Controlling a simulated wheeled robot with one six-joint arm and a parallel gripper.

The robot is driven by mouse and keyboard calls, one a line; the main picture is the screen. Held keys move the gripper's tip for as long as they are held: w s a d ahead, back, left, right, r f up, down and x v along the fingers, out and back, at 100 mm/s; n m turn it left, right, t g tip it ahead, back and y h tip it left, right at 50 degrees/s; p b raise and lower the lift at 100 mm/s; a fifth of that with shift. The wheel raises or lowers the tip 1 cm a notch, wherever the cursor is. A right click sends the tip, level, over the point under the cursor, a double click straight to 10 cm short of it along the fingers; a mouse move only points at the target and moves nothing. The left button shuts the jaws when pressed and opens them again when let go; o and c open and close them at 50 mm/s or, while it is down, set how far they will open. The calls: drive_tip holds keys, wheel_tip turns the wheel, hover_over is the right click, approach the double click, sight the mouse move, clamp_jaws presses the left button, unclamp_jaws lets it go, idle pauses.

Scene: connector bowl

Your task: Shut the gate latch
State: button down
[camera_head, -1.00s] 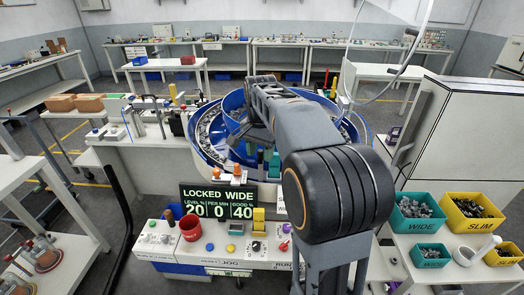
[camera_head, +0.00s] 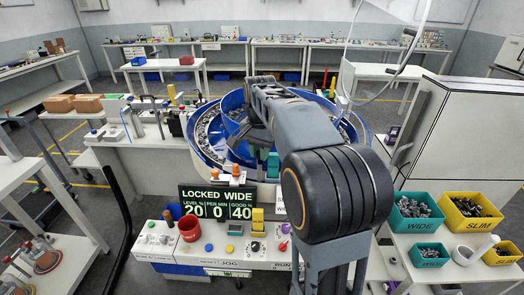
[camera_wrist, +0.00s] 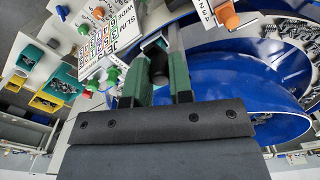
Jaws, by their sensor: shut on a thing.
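In the wrist view my gripper (camera_wrist: 158,78) has its two green fingers closed around a small dark knob-like piece (camera_wrist: 158,66). I take this piece for the gate latch handle, but its base and the gate are mostly hidden by the fingers. The piece sits beside the blue bowl (camera_wrist: 225,72), next to a white label panel (camera_wrist: 100,40). In the head view my arm crosses in front of the blue feeder bowl (camera_head: 212,157) and hides much of its right side. The latch cannot be made out clearly there.
Green WIDE bins (camera_head: 416,227) and yellow SLIM bins (camera_head: 472,224) stand at right. Orange knobs (camera_wrist: 227,15) are close to my gripper.

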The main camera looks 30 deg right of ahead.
drive_tip(key=shift+w+d+n+p, duration=0.25)
drive_tip(key=shift+d+n+p, duration=0.6)
drive_tip(key=shift+n, duration=2.05)
drive_tip(key=shift+w+d+n+p, duration=0.25)
drive_tip(key=shift+d+n+p, duration=0.65)
drive_tip(key=shift+n, duration=2)
drive_tip(key=shift+w+d+n+p, duration=0.25)
drive_tip(key=shift+d+n+p, duration=0.6)
drive_tip(key=shift+n, duration=2.05)
drive_tip(key=shift+a, duration=0.15)
drive_tip(key=c, duration=1.1)
unclamp_jaws()
drive_tip(key=shift+c, duration=0.2)
drive_tip(key=shift+o, duration=0.6)
